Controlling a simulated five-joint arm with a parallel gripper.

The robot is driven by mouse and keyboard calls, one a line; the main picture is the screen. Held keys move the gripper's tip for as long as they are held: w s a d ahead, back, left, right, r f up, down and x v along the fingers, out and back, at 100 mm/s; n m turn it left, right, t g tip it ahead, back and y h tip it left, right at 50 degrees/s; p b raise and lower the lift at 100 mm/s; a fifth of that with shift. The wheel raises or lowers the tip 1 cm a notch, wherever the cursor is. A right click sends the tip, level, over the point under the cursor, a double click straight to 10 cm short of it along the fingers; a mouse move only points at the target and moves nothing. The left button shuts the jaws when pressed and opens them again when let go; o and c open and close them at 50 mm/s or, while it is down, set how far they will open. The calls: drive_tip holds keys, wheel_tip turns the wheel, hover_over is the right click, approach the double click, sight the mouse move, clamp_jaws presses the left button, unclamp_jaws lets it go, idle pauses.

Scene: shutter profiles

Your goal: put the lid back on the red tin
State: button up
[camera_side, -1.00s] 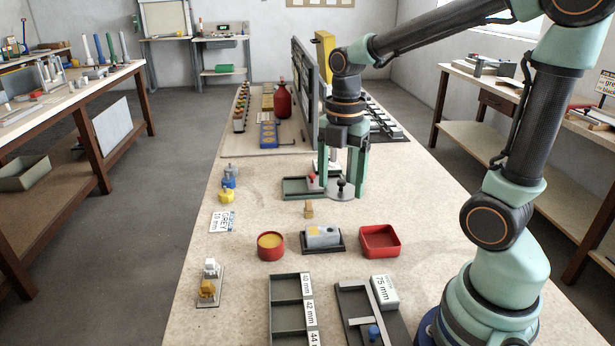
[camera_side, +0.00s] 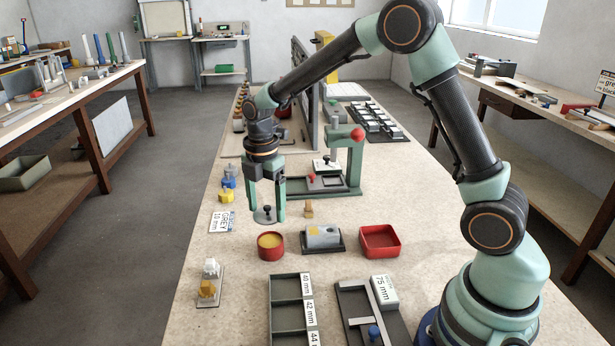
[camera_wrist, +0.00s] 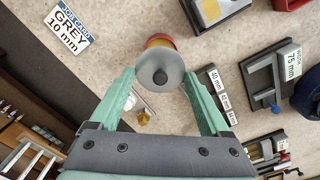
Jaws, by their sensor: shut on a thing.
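The lid (camera_side: 264,217) is a grey disc with a black knob. My gripper (camera_side: 266,211) is shut on it and holds it raised, just behind the round red tin (camera_side: 270,252) in the side view. The tin stands upright and open, with yellow contents showing. In the wrist view the lid (camera_wrist: 160,82) lies between the fingertips and covers most of the tin (camera_wrist: 158,39), whose red and yellow edge shows beyond it. The lid and tin look apart in the side view.
A grey block on a dark tray (camera_side: 322,238) and a square red box (camera_side: 380,242) stand right of the tin. A small wooden piece (camera_side: 308,209) and a green press (camera_side: 345,165) stand behind. A job card (camera_side: 222,221) lies left.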

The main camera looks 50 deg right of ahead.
drive_tip(key=shift+f, duration=3.05)
drive_tip(key=shift+f, duration=0.2)
drive_tip(key=o, duration=1.2)
drive_tip(key=shift+c, duration=0.2)
drive_tip(key=shift+r, duration=3.5)
